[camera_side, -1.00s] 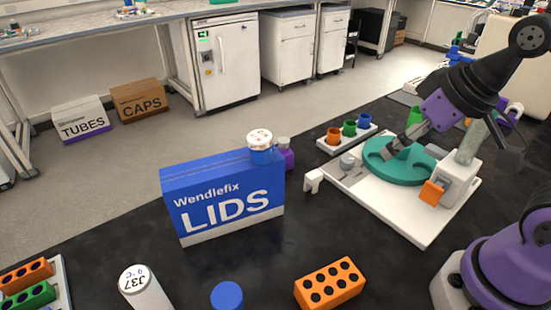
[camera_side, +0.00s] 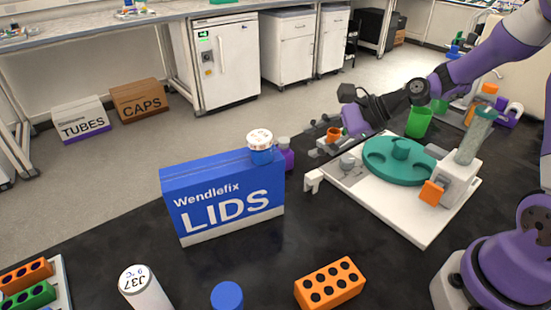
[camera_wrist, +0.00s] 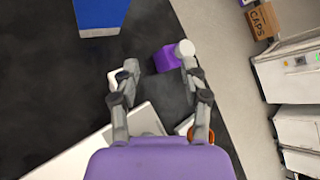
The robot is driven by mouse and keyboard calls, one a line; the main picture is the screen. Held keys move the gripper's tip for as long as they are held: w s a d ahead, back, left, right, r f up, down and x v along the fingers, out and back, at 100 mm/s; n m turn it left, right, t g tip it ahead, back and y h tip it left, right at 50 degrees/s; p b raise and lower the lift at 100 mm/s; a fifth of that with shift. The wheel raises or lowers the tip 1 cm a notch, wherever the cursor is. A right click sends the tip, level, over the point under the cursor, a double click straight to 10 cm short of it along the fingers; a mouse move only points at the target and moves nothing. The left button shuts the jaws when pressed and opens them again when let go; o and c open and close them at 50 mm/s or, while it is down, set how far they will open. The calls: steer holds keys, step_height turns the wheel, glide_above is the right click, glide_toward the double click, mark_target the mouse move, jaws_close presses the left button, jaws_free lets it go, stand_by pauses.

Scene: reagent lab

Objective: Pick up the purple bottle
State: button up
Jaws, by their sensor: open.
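The purple bottle (camera_side: 287,158) has a greyish cap and stands on the black bench, partly hidden behind the right end of the blue LIDS box (camera_side: 222,200) in the side view. In the wrist view the purple bottle (camera_wrist: 165,60) shows ahead of my fingers, between their tips and closer to the right one, which is near its pale cap. My gripper (camera_side: 310,143) is open and empty, just right of the bottle in the side view. It also shows in the wrist view (camera_wrist: 159,66) with its fingers spread apart. I see no contact with the bottle.
A blue jar with a white lid (camera_side: 260,147) stands by the box's top right corner. A white base with a teal rotor (camera_side: 385,172) lies right, below my arm. An orange cup (camera_side: 334,134) is close to my gripper. An orange rack (camera_side: 330,284) stands in front.

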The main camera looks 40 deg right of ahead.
mark_target(288, 141)
steer(key=w+f+m+t, duration=0.1)
steer(key=w+m, duration=0.1)
steer(key=w+f+m+t, duration=0.1)
steer(key=w+m, duration=0.1)
steer(key=m, duration=0.1)
steer(key=w+f+m+y, duration=0.1)
steer(key=w+m, duration=0.1)
steer(key=m, duration=0.1)
steer(key=shift+d+f+t, duration=0.2)
steer(key=shift+f+t, duration=0.05)
steer(key=shift+t, duration=0.15)
steer(key=x, duration=0.5)
steer(key=shift+w+a+f, duration=0.15)
steer(key=shift+w+a, duration=0.05)
steer(key=shift+a, duration=0.05)
jaws_close()
